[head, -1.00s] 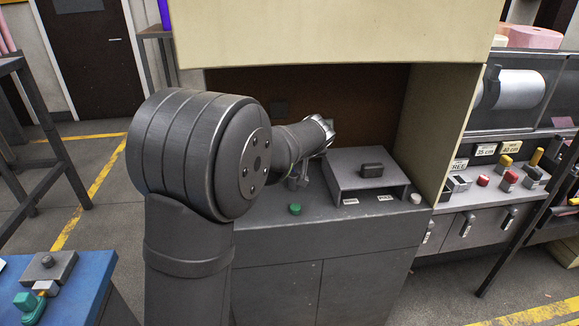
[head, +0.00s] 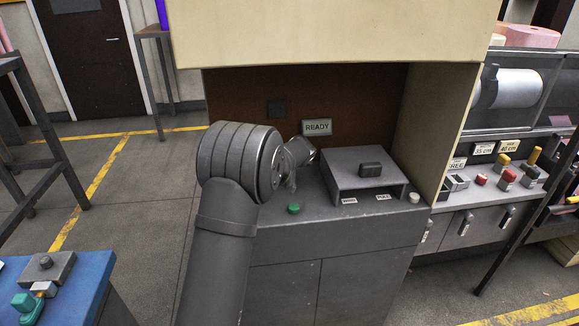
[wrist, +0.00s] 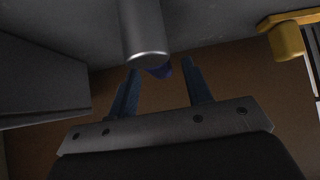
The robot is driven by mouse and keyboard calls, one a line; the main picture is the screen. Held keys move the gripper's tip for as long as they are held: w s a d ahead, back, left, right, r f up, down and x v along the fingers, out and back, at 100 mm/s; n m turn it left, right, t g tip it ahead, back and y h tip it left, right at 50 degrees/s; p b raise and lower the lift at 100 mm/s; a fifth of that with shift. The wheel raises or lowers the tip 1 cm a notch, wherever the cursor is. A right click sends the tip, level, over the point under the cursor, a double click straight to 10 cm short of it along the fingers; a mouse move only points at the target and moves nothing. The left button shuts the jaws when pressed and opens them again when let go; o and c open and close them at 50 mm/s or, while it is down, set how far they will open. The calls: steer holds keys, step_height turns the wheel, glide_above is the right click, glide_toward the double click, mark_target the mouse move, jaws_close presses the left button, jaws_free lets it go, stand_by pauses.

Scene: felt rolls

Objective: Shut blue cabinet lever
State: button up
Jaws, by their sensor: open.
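In the wrist view my gripper (wrist: 162,68) is open, with one dark finger on each side. A small dark blue piece (wrist: 161,71) shows between the fingertips, partly hidden behind a grey cylinder (wrist: 146,32). It may be the lever's blue end; I cannot tell whether a finger touches it. In the head view my gripper (head: 290,183) is low over the left part of the grey cabinet's top (head: 330,226), left of a raised grey box, mostly hidden by my arm. No blue lever shows clearly in the head view.
The grey box (head: 345,181) carries a black handle (head: 371,169). A green button (head: 293,208) and a white knob (head: 415,197) sit on the cabinet. A READY sign (head: 317,127) is on the back panel. A cream hood (head: 330,30) hangs above. A yellow part (wrist: 286,42) shows in the wrist view.

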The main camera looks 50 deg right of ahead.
steer(key=shift+w+d+f, duration=0.1)
steer(key=shift+f, duration=0.05)
steer(key=shift+c, duration=0.3)
jaws_close()
steer(key=shift+n, duration=0.3)
steer(key=n+y, duration=0.1)
steer(key=a+n+t+y, duration=0.1)
steer(key=n, duration=0.1)
steer(key=n+t+y, duration=0.1)
steer(key=shift+w+a+n+y, duration=0.25)
steer(key=shift+w+n+y, duration=0.05)
steer(key=shift+w, duration=0.1)
steer(key=n+y, duration=0.1)
steer(key=n, duration=0.1)
steer(key=a+n+y, duration=0.1)
steer(key=n+y, duration=0.2)
steer(key=shift+a+n, duration=0.3)
steer(key=shift+a, duration=0.1)
